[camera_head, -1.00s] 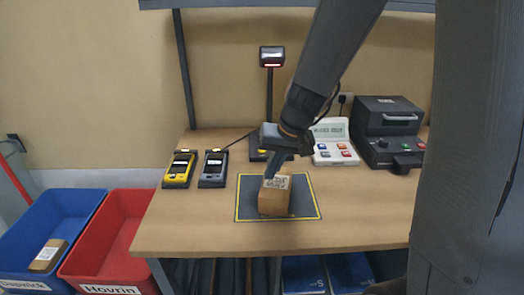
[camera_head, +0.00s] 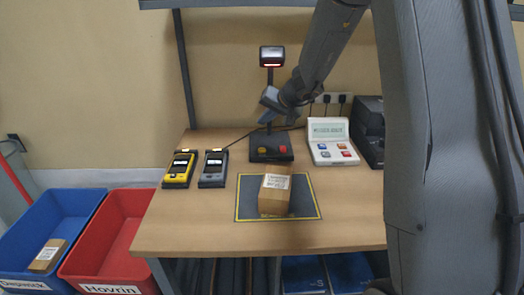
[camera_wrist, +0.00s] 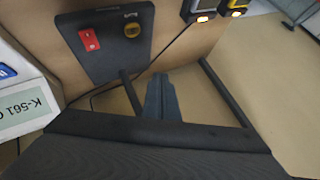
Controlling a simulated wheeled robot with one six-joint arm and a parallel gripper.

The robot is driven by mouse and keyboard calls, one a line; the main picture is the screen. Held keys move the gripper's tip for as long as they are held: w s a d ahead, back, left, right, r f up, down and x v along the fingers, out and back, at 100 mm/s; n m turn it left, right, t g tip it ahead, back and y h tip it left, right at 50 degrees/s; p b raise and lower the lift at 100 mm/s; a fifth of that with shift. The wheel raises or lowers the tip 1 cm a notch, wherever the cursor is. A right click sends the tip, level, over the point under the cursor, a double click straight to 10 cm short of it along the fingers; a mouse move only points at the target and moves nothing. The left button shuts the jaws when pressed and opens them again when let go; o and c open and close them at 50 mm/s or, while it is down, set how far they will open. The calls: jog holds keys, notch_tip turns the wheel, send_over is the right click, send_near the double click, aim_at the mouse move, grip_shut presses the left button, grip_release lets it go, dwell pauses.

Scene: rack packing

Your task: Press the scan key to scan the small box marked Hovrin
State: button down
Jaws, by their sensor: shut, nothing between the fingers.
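The small brown box (camera_head: 274,203) stands on the yellow-edged dark mat (camera_head: 308,213). Its white label (camera_head: 277,181) faces up, too small to read. My gripper (camera_head: 264,118) is shut and empty, in the air above the base. Its fingertips (camera_wrist: 160,77) show below the keys in the wrist view, apart from them.
The scanner head (camera_head: 272,56) glows red on its post. A white display unit (camera_head: 332,140) stands right of the base. Yellow (camera_head: 179,169) and grey (camera_head: 213,168) handhelds stand left. A blue bin (camera_head: 40,225) holding a box and a red Hovrin bin (camera_head: 112,240) stand left of the table.

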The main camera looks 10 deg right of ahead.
jog(key=b, duration=0.3)
send_over(264, 151)
notch_tip(264, 151, down, 7)
jog(key=shift+r, duration=0.2)
notch_tip(264, 151, down, 2)
jog(key=b, duration=0.4)
jog(key=shift+f, duration=0.1)
jog(key=shift+f+b, duration=0.8)
jog(key=shift+b, duration=0.85)
dwell(2.3)
jog(key=shift+r, duration=0.15)
jog(key=shift+r+p, duration=0.35)
jog(key=shift+r, duration=0.35)
jog(key=shift+r+p, duration=1.6)
jog(key=shift+r, duration=0.9)
